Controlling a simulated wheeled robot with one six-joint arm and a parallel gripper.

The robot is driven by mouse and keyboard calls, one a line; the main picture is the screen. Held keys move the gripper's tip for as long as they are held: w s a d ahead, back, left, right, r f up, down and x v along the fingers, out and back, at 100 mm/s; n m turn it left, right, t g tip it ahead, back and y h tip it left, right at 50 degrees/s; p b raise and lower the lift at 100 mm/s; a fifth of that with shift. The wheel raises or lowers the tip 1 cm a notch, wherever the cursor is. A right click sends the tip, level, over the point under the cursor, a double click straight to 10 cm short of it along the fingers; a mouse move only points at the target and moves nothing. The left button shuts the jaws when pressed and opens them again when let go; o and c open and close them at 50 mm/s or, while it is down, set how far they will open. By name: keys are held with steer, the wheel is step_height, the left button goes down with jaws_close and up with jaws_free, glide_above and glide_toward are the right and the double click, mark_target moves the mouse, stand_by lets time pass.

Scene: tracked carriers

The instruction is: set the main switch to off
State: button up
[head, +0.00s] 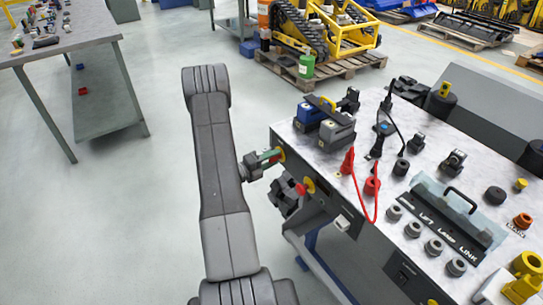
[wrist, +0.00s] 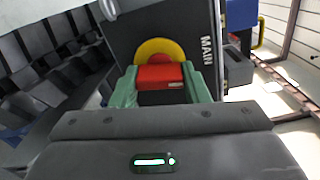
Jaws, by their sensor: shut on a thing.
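The main switch is a red handle (wrist: 160,74) on a yellow disc (wrist: 158,47), set in a dark panel marked MAIN in the wrist view. I cannot read the switch's position marks.
The bench top (head: 330,165) carries blue and grey blocks, a red cable (head: 361,195) and a clear cover (head: 445,205). Open floor lies to the left, before another table (head: 70,50).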

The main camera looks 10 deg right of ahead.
steer(key=shift+n+p, duration=0.45)
steer(key=shift+n, duration=0.55)
steer(key=o, duration=1)
steer(key=v, duration=1.4)
steer(key=shift+b, duration=0.35)
steer(key=shift+d, duration=0.1)
steer(key=x, duration=1.3)
steer(key=shift+w+d+p, duration=0.15)
steer(key=shift+d+p, duration=0.2)
